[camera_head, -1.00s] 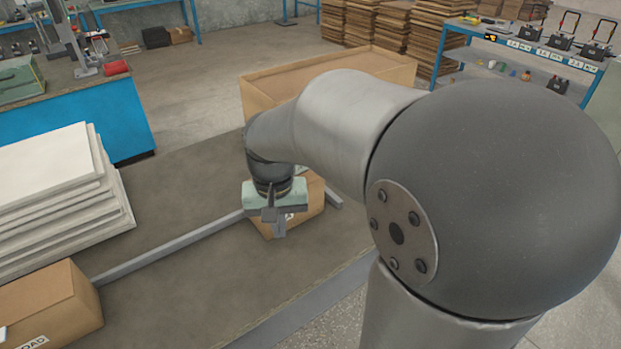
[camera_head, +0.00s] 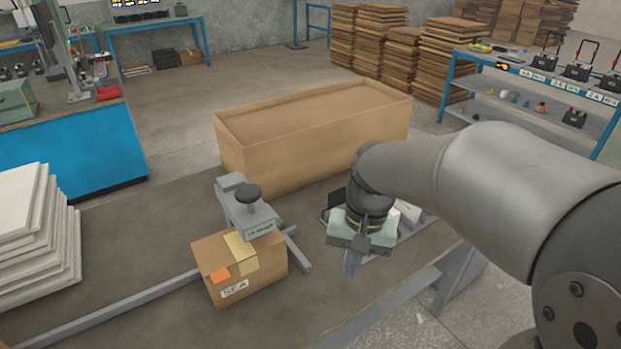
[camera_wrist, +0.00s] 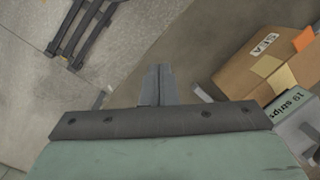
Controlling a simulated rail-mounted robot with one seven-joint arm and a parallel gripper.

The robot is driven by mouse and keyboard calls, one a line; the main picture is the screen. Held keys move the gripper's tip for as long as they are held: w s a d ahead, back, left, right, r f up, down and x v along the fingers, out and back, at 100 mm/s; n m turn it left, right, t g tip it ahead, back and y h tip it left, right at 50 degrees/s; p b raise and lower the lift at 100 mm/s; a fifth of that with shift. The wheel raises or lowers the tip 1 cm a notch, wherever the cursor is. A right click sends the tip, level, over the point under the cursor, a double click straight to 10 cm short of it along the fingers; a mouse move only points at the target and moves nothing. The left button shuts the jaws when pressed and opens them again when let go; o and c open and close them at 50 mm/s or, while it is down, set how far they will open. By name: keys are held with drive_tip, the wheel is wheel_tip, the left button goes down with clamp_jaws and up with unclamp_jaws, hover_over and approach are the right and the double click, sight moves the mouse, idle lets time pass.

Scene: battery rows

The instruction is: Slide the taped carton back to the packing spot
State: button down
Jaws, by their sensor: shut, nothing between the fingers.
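The taped carton (camera_head: 232,282) is a small brown box with a SEA label, a yellowish tape strip and an orange patch. It sits on the bench beside grey bars and also shows at the right of the wrist view (camera_wrist: 240,68). A grey tape device (camera_head: 240,208) with a black knob stands right behind it, its label reading "19 strips" in the wrist view (camera_wrist: 288,122). My gripper (camera_head: 351,264) is shut and empty, pointing down to the right of the carton and apart from it; its fingers show in the wrist view (camera_wrist: 158,82). I cannot make out a marked packing spot.
A long grey bar (camera_head: 120,312) runs left from the carton; a short bar (camera_head: 299,250) lies on its right. A big open carton (camera_head: 300,160) stands behind. White sheets (camera_head: 30,235) are stacked at left. The bench front edge (camera_head: 390,300) is near my gripper.

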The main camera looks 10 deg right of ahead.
drive_tip(key=w+a+f+m+g+y, duration=0.1)
drive_tip(key=w+f+m+y, duration=0.15)
drive_tip(key=w, duration=0.65)
drive_tip(key=w+f+m+g+y, duration=0.15)
drive_tip(key=w+m, duration=0.25)
drive_tip(key=w, duration=0.6)
drive_tip(key=w+a+f+m+g+y, duration=0.1)
drive_tip(key=w+f+m+y, duration=0.2)
drive_tip(key=w, duration=0.6)
drive_tip(key=a+r+p+x, duration=0.1)
drive_tip(key=r+x, duration=0.1)
drive_tip(key=x, duration=1)
drive_tip(key=shift+s+a+f+p, duration=0.25)
drive_tip(key=shift+s+a+p, duration=0.1)
drive_tip(key=shift+a, duration=0.2)
drive_tip(key=shift+t, duration=0.25)
